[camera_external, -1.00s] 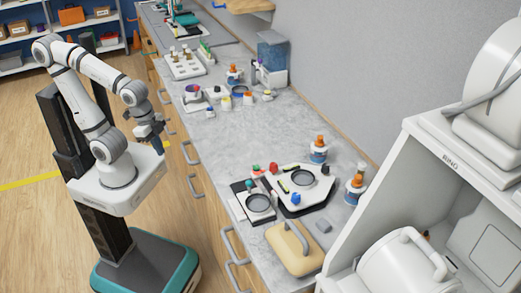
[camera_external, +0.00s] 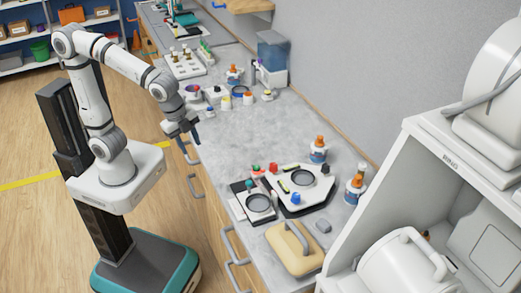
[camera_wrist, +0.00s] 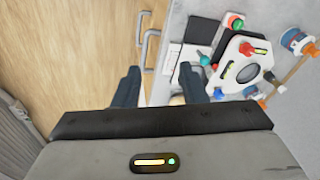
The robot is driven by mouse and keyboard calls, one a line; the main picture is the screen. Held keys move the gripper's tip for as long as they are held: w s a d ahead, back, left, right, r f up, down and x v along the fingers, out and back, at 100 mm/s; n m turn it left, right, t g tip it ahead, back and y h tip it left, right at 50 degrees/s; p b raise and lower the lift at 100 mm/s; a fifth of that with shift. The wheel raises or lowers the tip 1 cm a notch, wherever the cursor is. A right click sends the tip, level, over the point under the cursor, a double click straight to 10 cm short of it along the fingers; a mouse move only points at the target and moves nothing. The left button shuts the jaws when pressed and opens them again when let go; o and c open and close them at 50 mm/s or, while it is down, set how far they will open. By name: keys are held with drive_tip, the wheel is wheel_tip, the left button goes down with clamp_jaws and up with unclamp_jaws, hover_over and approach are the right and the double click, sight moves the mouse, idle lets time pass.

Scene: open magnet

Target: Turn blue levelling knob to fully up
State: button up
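The blue knob (camera_external: 296,198) stands on the front edge of a white levelling device (camera_external: 318,187) with a dark round dial, on the grey counter. My gripper (camera_external: 193,134) hangs over the counter's front edge, well short of the device and touching nothing. In the wrist view its two dark fingers (camera_wrist: 159,78) are spread apart with nothing between them. I cannot tell the knob's setting.
A red knob (camera_external: 273,168) sits at the device's back left. A smaller dark-and-white unit (camera_external: 258,203) is beside it. A beige handled block (camera_external: 294,248) lies in front. Orange-capped bottles (camera_external: 318,150) stand along the wall side. The middle of the counter is clear.

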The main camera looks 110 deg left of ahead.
drive_tip(key=shift+o, duration=0.9)
drive_tip(key=w+m, duration=0.3)
drive_tip(key=w, duration=0.5)
drive_tip(key=shift+a+r+m+p, duration=0.3)
drive_tip(key=shift+a+r+p, duration=0.05)
drive_tip(key=shift+r, duration=0.05)
drive_tip(key=m+y+p, duration=0.2)
drive_tip(key=m+y, duration=0.1)
drive_tip(key=m, duration=1.1)
approach(296, 195)
drive_tip(key=f, duration=0.1)
drive_tip(key=p+x, duration=0.2)
drive_tip(key=x, duration=0.6)
drive_tip(key=shift+w+a+r, duration=0.1)
drive_tip(key=shift+a, duration=0.05)
drive_tip(key=c, duration=1)
drive_tip(key=shift+n+g, duration=0.3)
drive_tip(key=shift+n, duration=0.2)
